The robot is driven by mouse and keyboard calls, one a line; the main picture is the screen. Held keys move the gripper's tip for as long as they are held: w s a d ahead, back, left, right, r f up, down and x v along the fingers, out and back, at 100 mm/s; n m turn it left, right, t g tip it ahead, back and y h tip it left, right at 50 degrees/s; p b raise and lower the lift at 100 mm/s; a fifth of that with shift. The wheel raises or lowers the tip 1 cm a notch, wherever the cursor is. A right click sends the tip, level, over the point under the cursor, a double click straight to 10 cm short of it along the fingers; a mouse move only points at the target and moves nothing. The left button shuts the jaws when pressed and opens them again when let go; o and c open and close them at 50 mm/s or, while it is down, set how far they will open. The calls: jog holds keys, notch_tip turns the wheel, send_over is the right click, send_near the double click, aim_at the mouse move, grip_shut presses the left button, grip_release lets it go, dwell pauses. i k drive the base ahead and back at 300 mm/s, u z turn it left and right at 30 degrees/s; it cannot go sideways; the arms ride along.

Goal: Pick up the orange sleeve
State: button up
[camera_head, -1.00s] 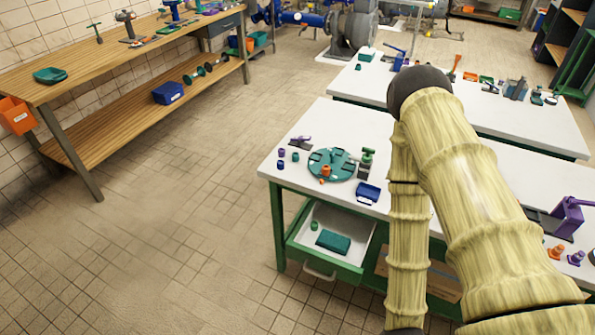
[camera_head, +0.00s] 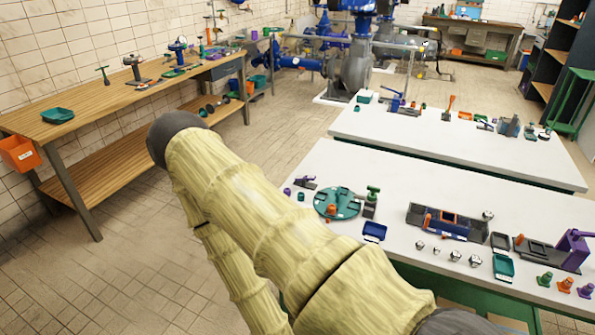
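A small orange piece (camera_head: 332,210) sits on the round teal plate (camera_head: 347,207) on the near white table; it may be the orange sleeve, but it is too small to be sure. Another orange piece (camera_head: 565,285), flared at its base, stands between a green and a purple one at the table's front right. My arm, in a pale yellow ribbed cover, crosses the lower middle of the view and hides the table's front left. My gripper is out of view.
A blue tray (camera_head: 374,231) lies just right of the plate. A dark fixture (camera_head: 447,222) with blue and orange parts and several metal nuts lie further right. A purple press (camera_head: 572,250) stands at the right. Tiled floor is open at left, beside the wooden bench (camera_head: 125,100).

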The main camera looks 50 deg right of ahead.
aim_at(331, 207)
jog(key=i, duration=3.35)
jog(key=z, duration=3.6)
